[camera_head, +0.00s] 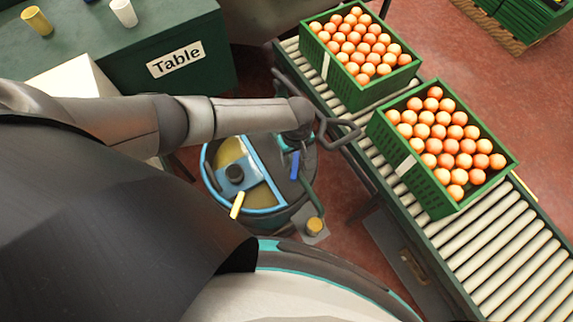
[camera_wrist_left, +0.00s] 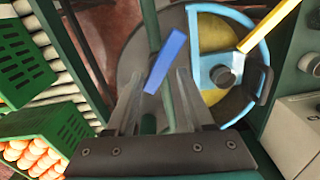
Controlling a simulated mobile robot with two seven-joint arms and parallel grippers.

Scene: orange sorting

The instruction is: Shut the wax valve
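The wax valve has a blue handle (camera_head: 295,165) on a green pipe beside a round tank (camera_head: 262,209) with a blue rim and yellowish contents. In the left wrist view the blue handle (camera_wrist_left: 166,62) appears slanted between my left fingers, over the green pipe. My left gripper (camera_head: 338,132) is open, above and right of the handle in the head view. In the left wrist view the gripper (camera_wrist_left: 158,88) has its fingers spread, with no clear contact on the handle. My right gripper is not in view.
A roller conveyor (camera_head: 490,240) carries two green crates (camera_head: 432,190) (camera_head: 349,92) of oranges close to my left gripper. A yellow lever (camera_head: 237,205) sticks out over the tank. A green table (camera_head: 150,30) with two cups stands at upper left.

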